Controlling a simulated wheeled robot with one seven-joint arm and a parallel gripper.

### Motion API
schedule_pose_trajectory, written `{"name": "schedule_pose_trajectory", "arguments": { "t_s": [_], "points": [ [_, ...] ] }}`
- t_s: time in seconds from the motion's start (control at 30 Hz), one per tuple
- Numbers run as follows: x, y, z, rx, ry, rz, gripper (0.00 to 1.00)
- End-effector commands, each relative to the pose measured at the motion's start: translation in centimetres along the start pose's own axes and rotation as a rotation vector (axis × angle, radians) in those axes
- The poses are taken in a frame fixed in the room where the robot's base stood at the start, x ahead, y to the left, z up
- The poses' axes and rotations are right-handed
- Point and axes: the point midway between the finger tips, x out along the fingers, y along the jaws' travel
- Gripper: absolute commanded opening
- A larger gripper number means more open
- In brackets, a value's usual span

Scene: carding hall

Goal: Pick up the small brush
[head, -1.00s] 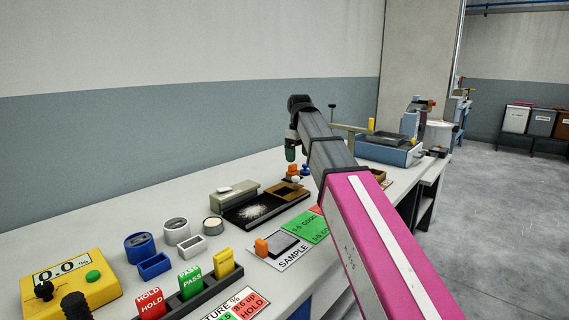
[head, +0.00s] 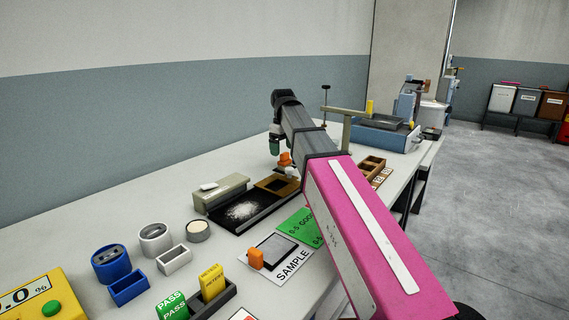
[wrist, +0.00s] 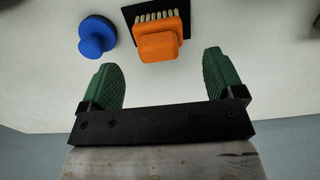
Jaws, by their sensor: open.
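The small brush shows in the wrist view as an orange block (wrist: 160,40) with a row of pale bristles, on or against a black patch. It lies just beyond my open gripper (wrist: 160,74), roughly centred between the two green fingers, with nothing between them. In the head view my gripper (head: 274,146) hangs over the bench, and an orange piece (head: 285,159) that looks like the brush shows just below and right of it. My arm hides part of that area.
A blue round knob (wrist: 97,36) sits left of the brush in the wrist view. On the bench (head: 120,210) stand a black tray (head: 225,215) with white fluff, a pale box (head: 220,192), cups and a sample card (head: 293,266). A blue-based scale (head: 385,135) stands farther back.

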Motion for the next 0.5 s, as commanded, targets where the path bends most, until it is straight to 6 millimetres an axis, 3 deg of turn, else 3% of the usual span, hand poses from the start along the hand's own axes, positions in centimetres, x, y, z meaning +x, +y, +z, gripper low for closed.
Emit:
{"name": "schedule_pose_trajectory", "arguments": {
  "t_s": [0.5],
  "points": [
    [5.1,0.0,0.8,0.000,0.000,0.000,0.87]
  ]
}}
